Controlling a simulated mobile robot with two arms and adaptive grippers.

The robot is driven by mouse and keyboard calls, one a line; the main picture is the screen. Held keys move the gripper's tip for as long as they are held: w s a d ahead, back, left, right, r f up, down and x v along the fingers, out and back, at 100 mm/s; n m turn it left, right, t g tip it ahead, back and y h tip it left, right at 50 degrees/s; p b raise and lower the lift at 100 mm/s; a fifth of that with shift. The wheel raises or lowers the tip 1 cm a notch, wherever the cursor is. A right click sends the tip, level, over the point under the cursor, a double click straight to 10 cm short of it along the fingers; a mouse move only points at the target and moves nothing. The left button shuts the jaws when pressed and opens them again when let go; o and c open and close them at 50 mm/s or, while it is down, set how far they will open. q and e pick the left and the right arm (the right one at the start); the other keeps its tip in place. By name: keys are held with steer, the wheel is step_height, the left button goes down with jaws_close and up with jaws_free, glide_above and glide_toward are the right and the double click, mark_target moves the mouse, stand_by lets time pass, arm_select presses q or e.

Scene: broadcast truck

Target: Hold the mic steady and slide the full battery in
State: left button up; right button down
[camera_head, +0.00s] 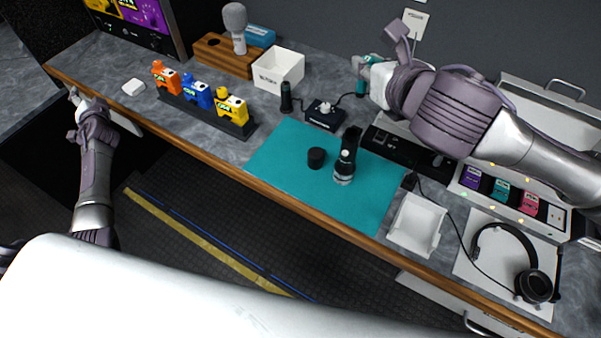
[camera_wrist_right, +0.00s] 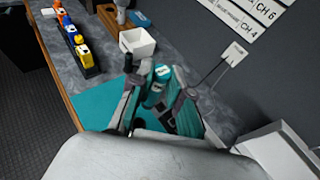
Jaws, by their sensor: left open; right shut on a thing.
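The dark mic (camera_head: 346,160) stands on the teal mat (camera_head: 283,152), with a silver band near its lower end. A small black cap (camera_head: 317,158) lies on the mat to its left. My right gripper (camera_head: 366,78) is above the back of the counter, behind the mic, shut on a teal battery (camera_head: 360,89). The battery, teal with a pale band, also shows between the fingers in the right wrist view (camera_wrist_right: 155,87). My left gripper (camera_head: 82,104) is open and empty at the counter's front left edge, far from the mic.
A black charger (camera_head: 324,117) and a dark cylinder (camera_head: 286,98) stand behind the mat. A white bin (camera_head: 278,69), wooden mic stand (camera_head: 222,54) and rack of coloured packs (camera_head: 208,112) are left. A white tray (camera_head: 417,225) and headphones (camera_head: 533,285) lie right.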

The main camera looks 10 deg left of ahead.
arm_select(q)
steer(key=s+a+r+t+y, duration=0.1)
steer(key=a+r+y, duration=0.15)
steer(key=r, duration=0.75)
steer(key=a+r+t+y, duration=0.1)
steer(key=a+r+y, duration=0.15)
steer(key=r, duration=0.85)
steer(key=w+d+r+m+t+h, duration=0.3)
steer(key=d+r+m+t, duration=0.1)
steer(key=d+m, duration=0.4)
steer(key=w+d+f+m+t+h, duration=0.2)
steer(key=d+f+m+h, duration=0.15)
steer(key=d+m, duration=0.25)
steer(key=w+d+f+m+t+h, duration=0.1)
steer(key=w+d+f+m+h, duration=0.2)
steer(key=d+m+h, duration=0.25)
steer(key=m+g+h, duration=0.9)
steer(key=m+h, duration=1)
steer(key=m, duration=0.7)
glide_toward(340, 159)
steer(key=shift+f+n, duration=0.1)
steer(key=shift+n, duration=0.15)
steer(key=shift+w+d, duration=0.1)
steer(key=shift+d, duration=0.15)
steer(key=x, duration=1.1)
steer(key=shift+w+d, duration=0.15)
steer(key=shift+w, duration=0.05)
